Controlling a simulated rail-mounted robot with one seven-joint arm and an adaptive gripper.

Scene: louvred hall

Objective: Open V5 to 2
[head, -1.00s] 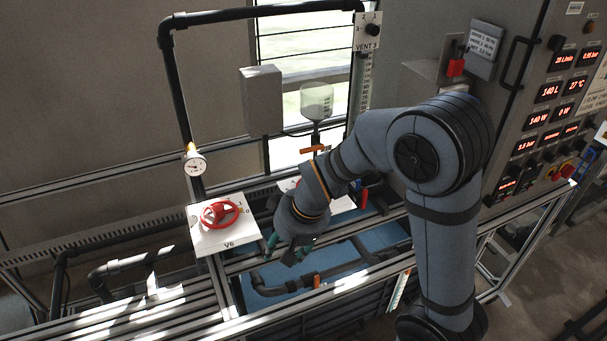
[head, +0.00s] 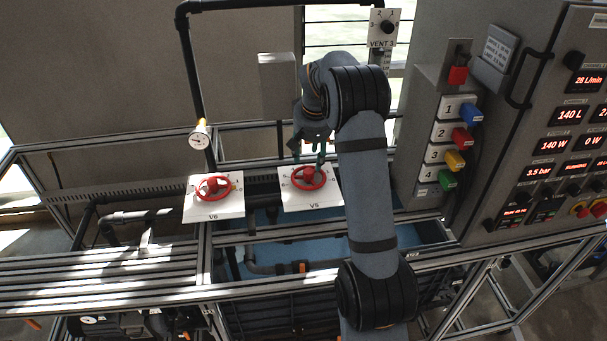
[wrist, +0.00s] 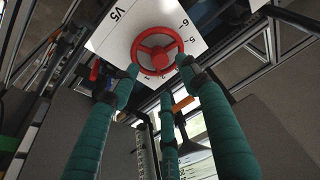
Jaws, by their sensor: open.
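The V5 valve is a red handwheel (head: 308,178) on a white plate (head: 325,203) marked V5, right of the V6 plate. In the wrist view the red wheel (wrist: 157,51) sits upper centre on its white plate (wrist: 110,40), with the label V5 and scale numbers including 5 and 6 along the edge. My gripper (head: 308,152) is just above and behind the wheel in the head view. Its teal fingers are spread open in the wrist view (wrist: 158,80), with tips close to the wheel's rim. I cannot tell whether they touch it. The wheel's pointer position is not readable.
The V6 red wheel (head: 213,187) is on the plate to the left. A pressure gauge (head: 200,134) stands on the black pipe behind. Coloured switches (head: 462,138) and the display cabinet (head: 545,130) are at right. Blue tank water lies below the frame rails.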

